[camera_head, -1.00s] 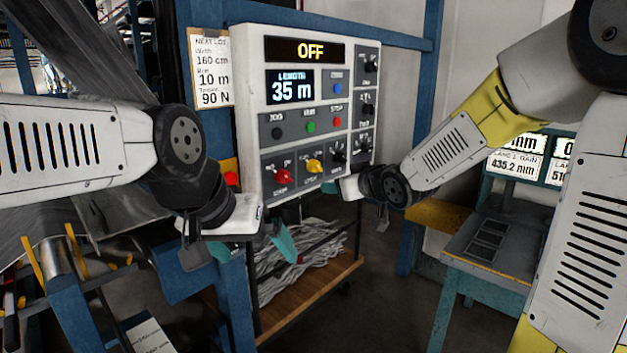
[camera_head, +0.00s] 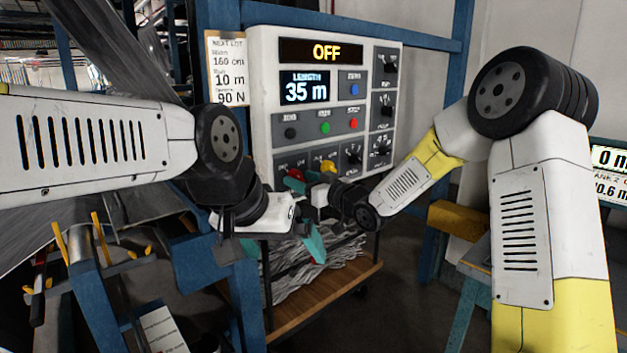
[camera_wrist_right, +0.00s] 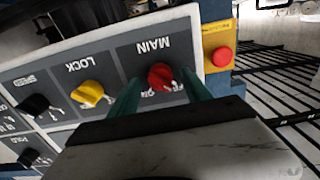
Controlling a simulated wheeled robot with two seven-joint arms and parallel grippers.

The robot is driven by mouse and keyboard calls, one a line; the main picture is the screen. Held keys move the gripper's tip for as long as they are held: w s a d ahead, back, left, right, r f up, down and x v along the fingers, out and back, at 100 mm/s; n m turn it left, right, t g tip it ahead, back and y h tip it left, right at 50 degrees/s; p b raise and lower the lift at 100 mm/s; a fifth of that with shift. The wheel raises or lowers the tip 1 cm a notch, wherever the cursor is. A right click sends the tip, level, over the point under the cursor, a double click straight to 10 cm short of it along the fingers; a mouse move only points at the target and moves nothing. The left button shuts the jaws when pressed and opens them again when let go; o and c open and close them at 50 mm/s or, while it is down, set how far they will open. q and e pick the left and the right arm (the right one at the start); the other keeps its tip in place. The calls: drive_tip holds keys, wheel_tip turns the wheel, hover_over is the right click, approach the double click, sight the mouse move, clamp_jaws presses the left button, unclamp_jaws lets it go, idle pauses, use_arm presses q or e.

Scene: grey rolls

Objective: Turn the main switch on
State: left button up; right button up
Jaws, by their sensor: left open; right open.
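The main switch is a red knob (camera_wrist_right: 160,76) under the label MAIN, which looks upside down in the right wrist view. In the head view the red knob (camera_head: 294,175) is at the panel's lower left, partly covered by my right gripper (camera_head: 308,182). In the right wrist view, the teal fingers of my right gripper (camera_wrist_right: 161,92) are open, one on each side of the red knob. Whether they touch it I cannot tell. The panel's top display (camera_head: 322,52) reads OFF. My left gripper (camera_head: 314,244) is open and empty, below the panel.
A yellow LOCK knob (camera_wrist_right: 91,93) and a black SPEED knob (camera_wrist_right: 35,105) sit beside the main switch. A red emergency button (camera_wrist_right: 222,57) is at the panel's other side. A cart (camera_head: 330,300) with grey strips stands below the panel.

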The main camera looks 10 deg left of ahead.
drive_tip(key=shift+w+a, duration=0.2)
drive_tip(key=shift+a, duration=0.05)
clamp_jaws()
